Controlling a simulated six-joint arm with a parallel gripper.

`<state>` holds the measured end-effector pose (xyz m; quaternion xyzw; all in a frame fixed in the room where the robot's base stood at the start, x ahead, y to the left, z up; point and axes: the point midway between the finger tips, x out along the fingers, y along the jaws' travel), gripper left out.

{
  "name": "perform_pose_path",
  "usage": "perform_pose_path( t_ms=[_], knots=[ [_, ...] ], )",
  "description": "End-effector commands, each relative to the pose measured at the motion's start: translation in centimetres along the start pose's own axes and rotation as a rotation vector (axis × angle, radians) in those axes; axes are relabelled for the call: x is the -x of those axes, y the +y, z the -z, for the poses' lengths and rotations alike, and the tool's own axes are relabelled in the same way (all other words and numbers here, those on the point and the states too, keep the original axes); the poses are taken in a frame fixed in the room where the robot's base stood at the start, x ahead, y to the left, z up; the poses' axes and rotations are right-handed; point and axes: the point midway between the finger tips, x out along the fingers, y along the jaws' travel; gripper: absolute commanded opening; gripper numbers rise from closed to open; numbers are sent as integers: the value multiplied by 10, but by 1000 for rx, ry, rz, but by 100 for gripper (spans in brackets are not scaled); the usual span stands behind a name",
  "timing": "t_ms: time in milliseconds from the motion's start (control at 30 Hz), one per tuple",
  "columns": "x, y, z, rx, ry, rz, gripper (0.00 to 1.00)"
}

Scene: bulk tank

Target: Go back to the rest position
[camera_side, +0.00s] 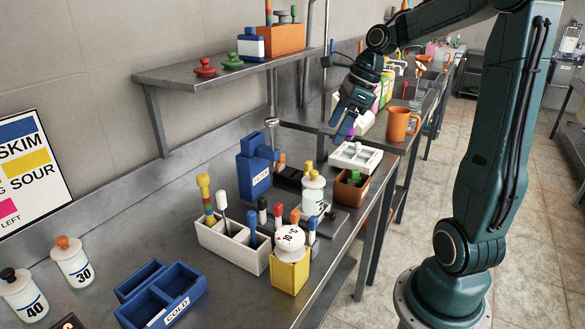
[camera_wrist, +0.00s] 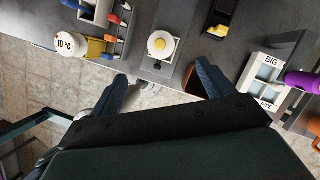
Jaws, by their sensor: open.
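My gripper (camera_side: 349,118) hangs above the far part of the steel bench in the side view, over the white divided tray (camera_side: 355,157). In the wrist view its two fingers (camera_wrist: 158,90) stand wide apart with nothing between them. Below them, a white bottle with a yellow top (camera_wrist: 160,44) stands on the bench; it also shows in the side view (camera_side: 313,190). The wrist view shows the white tray (camera_wrist: 263,76), marked BIG and PIPE, right of the fingers. A purple object (camera_wrist: 302,82) lies by it, at the right edge.
A yellow holder (camera_side: 290,272) with a 10 °C dial, a white rack of tools (camera_side: 233,244), a blue container (camera_side: 253,172) and a blue COLD tray (camera_side: 162,295) stand on the bench. A brown box (camera_side: 351,190) sits near its edge. A wall shelf (camera_side: 235,68) juts out at left.

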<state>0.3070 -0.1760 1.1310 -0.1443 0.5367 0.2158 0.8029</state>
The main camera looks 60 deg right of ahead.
Motion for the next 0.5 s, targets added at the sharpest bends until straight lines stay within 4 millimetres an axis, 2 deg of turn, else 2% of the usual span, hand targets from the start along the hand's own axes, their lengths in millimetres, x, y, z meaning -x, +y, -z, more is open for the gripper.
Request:
perform_pose_path(
  t_ms=[267, 500],
  knots=[
    [1, 9, -6, 89, 7, 8, 80],
    [4, 38, -20, 377, 31, 29, 80]
  ],
)
